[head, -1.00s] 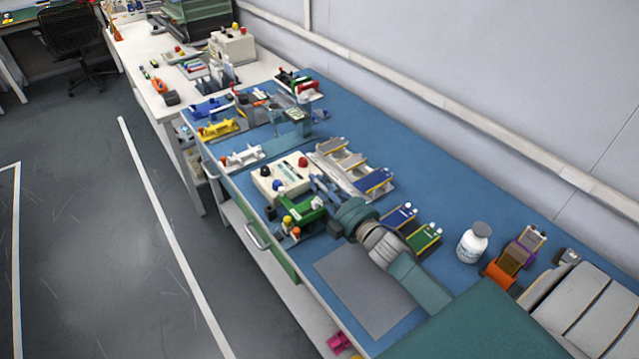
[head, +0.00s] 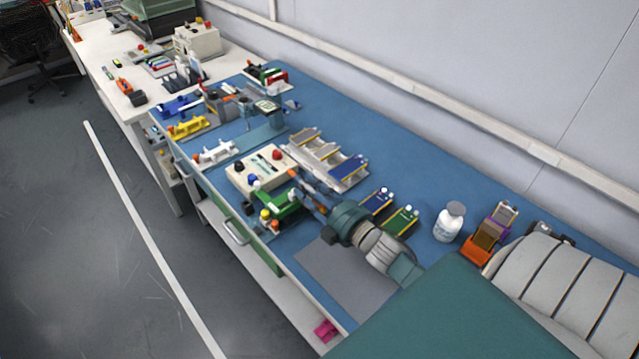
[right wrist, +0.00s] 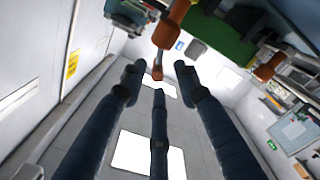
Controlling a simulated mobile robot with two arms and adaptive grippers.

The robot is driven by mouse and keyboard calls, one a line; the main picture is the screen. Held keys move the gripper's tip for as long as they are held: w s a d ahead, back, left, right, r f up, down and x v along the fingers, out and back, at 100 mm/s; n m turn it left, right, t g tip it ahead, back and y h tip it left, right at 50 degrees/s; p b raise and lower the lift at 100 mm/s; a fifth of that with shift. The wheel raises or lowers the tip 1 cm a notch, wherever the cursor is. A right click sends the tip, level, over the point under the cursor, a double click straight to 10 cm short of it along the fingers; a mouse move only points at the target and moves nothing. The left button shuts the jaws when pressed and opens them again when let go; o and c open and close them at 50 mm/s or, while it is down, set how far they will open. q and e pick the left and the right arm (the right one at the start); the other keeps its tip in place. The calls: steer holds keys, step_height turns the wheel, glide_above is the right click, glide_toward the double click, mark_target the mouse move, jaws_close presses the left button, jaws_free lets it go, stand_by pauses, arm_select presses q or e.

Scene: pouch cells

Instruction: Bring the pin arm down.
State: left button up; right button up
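The green fixture (head: 277,206) stands on the blue bench, at the front of the cream control box (head: 262,168). In the right wrist view its green body (right wrist: 225,42) shows at the top. An orange lever-like part (right wrist: 170,28), perhaps the pin arm, hangs from the top there, its small tip (right wrist: 157,72) between my finger ends. My right gripper (head: 305,185) reaches in beside the fixture; in the wrist view its fingers (right wrist: 158,80) are spread apart and empty. Whether a finger touches the orange part I cannot tell. My left gripper is not in view.
Behind stand a rack of pouch cells (head: 327,160), a blue cell (head: 376,201) and a green cell (head: 401,221). A grey mat (head: 345,280) lies bare near the front edge.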

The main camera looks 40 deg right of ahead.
steer(key=s, duration=0.6)
steer(key=shift+s+d, duration=0.25)
